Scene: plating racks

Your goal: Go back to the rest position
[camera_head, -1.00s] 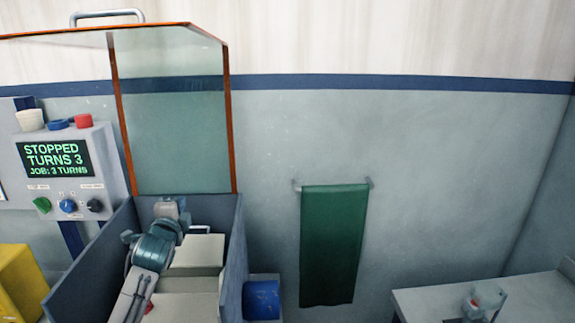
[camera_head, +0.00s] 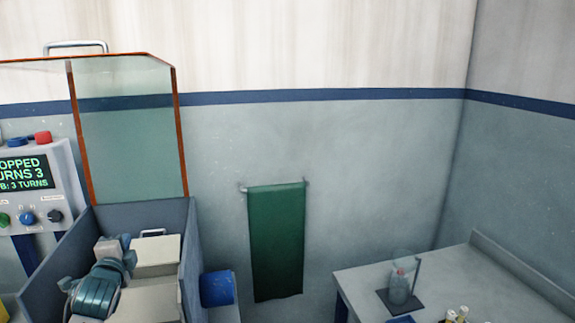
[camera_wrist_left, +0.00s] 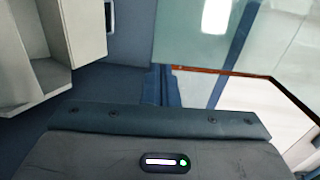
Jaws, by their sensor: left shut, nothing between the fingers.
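My left gripper (camera_head: 110,246) is at the lower left of the head view, at the end of my teal and white left arm. It is inside the blue-grey open-topped enclosure (camera_head: 190,258), beside the pale block-shaped units (camera_head: 158,255). It is shut and holds nothing; its fingertips are hard to make out. In the left wrist view, a dark grey body with a small light fills the bottom, and a pale open-fronted box (camera_wrist_left: 88,35) stands at the upper left. My right gripper is not in view.
A raised clear panel with an orange frame (camera_head: 181,140) stands above the enclosure. A control box (camera_head: 45,185) is at the left. A green towel (camera_head: 276,240) hangs on the wall. A table (camera_head: 465,262) holds a clear vessel (camera_head: 399,288).

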